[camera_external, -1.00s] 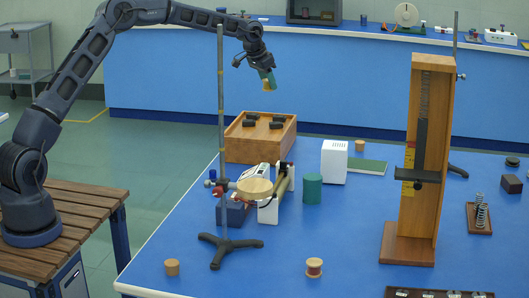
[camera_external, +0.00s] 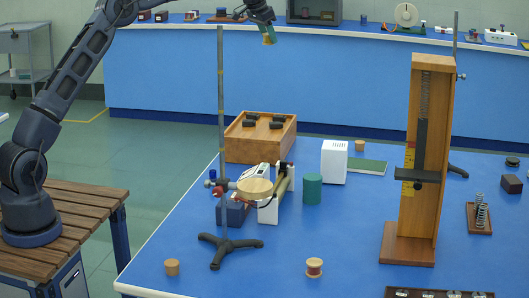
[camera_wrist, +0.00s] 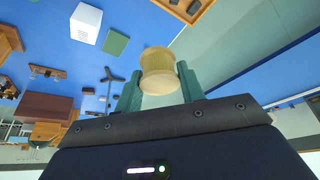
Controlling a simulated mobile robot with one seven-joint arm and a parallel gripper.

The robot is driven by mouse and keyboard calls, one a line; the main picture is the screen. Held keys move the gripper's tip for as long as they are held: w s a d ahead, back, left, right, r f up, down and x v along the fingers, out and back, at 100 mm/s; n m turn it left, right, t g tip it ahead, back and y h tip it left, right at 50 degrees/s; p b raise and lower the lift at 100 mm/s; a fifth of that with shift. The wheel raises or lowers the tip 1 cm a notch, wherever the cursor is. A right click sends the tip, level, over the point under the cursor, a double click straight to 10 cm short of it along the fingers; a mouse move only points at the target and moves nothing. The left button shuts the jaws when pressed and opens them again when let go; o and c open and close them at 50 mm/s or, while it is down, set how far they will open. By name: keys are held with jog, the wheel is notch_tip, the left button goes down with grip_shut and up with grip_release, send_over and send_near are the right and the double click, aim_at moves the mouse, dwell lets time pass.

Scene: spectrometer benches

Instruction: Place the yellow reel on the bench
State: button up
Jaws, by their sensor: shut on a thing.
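My gripper (camera_external: 268,36) is raised high above the far edge of the blue bench (camera_external: 160,262), near the top of the external view. It is shut on the yellow reel (camera_external: 269,40), held clear of any surface. In the wrist view the yellow reel (camera_wrist: 158,72) sits between the two green fingers of my gripper (camera_wrist: 160,92), its round end towards the camera's far side. A similar reel with a red middle (camera_external: 314,267) stands on the bench near its front edge.
A wooden tray (camera_external: 286,142) with black pieces, a stand with a pole (camera_external: 222,110), a green cylinder (camera_external: 312,189), a white box (camera_external: 334,162) and a tall wooden frame (camera_external: 390,243) stand on the bench. Bare blue top lies at the front middle. A second blue bench (camera_external: 160,75) runs behind.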

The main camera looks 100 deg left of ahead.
notch_tip(320, 180, up, 4)
jog(key=shift+f, duration=0.25)
jog(key=w+d+r+m+h, duration=0.1)
jog(key=w+d+m, duration=0.1)
jog(key=w+d, duration=0.75)
jog(key=w+d+r+m+t, duration=0.15)
jog(key=w+d, duration=0.25)
jog(key=d, duration=1.1)
jog(key=w+d+m+g+h, duration=0.1)
jog(key=w+d+m, duration=0.2)
jog(key=w+d, duration=0.65)
jog(key=m+h, duration=0.3)
jog(key=m, duration=0.4)
send_over(265, 286)
jog(key=s+a, duration=0.1)
notch_tip(265, 286, down, 2)
jog(key=shift+t, duration=0.25)
jog(key=f, duration=4.6)
jog(key=shift+s+d+f, duration=0.15)
jog(key=shift+d+f, duration=0.05)
jog(key=shift+f, duration=0.15)
jog(key=shift+f, duration=0.15)
jog(key=o, duration=1)
jog(key=shift+c, duration=0.2)
